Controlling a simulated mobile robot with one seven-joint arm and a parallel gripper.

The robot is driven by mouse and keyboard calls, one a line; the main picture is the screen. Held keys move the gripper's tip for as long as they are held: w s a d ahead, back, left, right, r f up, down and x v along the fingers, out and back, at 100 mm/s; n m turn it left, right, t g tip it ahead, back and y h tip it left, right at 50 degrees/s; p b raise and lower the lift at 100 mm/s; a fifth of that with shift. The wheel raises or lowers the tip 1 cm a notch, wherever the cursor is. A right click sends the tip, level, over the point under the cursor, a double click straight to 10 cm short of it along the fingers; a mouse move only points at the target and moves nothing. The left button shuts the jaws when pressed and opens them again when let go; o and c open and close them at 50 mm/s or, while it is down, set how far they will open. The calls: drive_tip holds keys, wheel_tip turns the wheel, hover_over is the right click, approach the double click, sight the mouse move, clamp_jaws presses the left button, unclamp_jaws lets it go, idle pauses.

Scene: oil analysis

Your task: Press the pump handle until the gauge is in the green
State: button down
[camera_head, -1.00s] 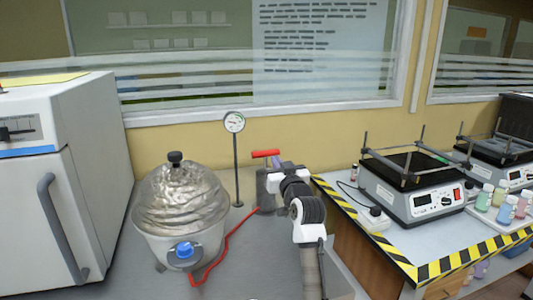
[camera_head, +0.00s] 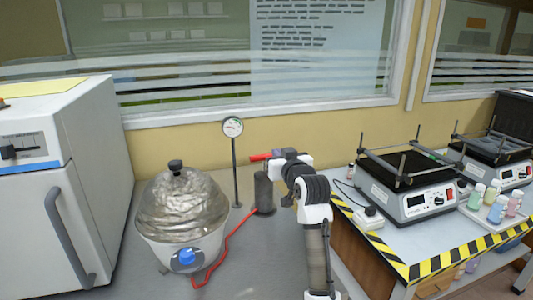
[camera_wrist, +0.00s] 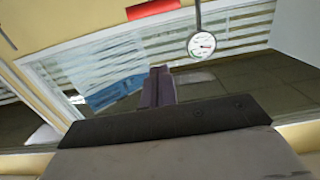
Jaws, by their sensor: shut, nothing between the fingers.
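The pump is a dark grey cylinder (camera_head: 264,193) standing on the bench, with a red handle (camera_head: 259,157) across its top. My gripper (camera_head: 282,153) is shut and empty, at the right end of the handle in the head view and hiding part of it. The wrist view appears upside down; the shut fingers (camera_wrist: 158,86) show apart from the red handle (camera_wrist: 153,9), which lies beyond their tips toward the picture's top. The round gauge (camera_head: 232,127) stands on a thin post left of the pump, also in the wrist view (camera_wrist: 201,44). Its needle is too small to read surely.
A silvery domed vessel (camera_head: 181,207) with a blue knob stands left of the pump, joined by a red hose (camera_head: 229,247). A white cabinet (camera_head: 85,180) is at far left. A table with shakers (camera_head: 408,185) and bottles is at right.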

drive_tip(key=p, duration=0.4)
hover_over(263, 157)
drive_tip(key=d+v, duration=0.1)
drive_tip(key=v, duration=0.1)
drive_tip(key=shift+w+a+f+p, duration=0.15)
drive_tip(key=shift+f+p, duration=0.55)
drive_tip(key=shift+f, duration=1.55)
drive_tip(key=shift+f, duration=0.1)
wheel_tip(263, 157, down, 4)
drive_tip(key=b, duration=0.3)
drive_tip(key=shift+a+b, duration=0.1)
drive_tip(key=shift+b, duration=0.25)
